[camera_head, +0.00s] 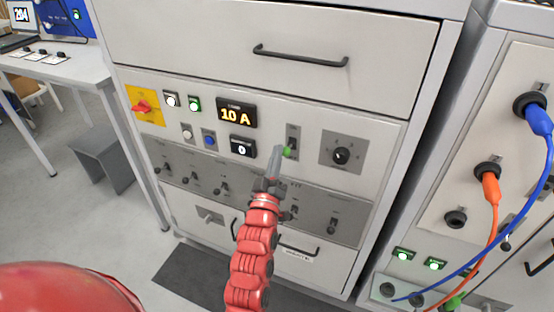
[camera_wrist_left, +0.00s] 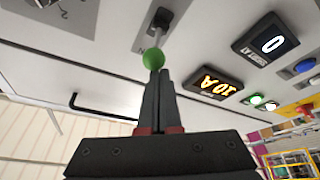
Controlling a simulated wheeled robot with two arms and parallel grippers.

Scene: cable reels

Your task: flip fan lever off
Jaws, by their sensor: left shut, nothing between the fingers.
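The lever with a green ball tip (camera_head: 287,153) sits on a narrow grey plate (camera_head: 292,137) on the cabinet's front panel, between the displays and a black rotary knob. In the left wrist view, its green ball (camera_wrist_left: 153,58) is at the end of a thin metal rod that comes out of a dark base. My left gripper (camera_head: 277,150) is shut and empty, with its tips at the ball. In the left wrist view, the closed fingertips (camera_wrist_left: 158,73) look to be right at the ball; I cannot tell whether they touch it. My right gripper is out of view.
An orange "10 A" display (camera_head: 237,113) and a "0" display (camera_head: 242,147) are left of the lever. The rotary knob (camera_head: 341,155) is close on its right. A row of switches is below, and a drawer handle (camera_head: 300,57) is above. Cables hang at the right.

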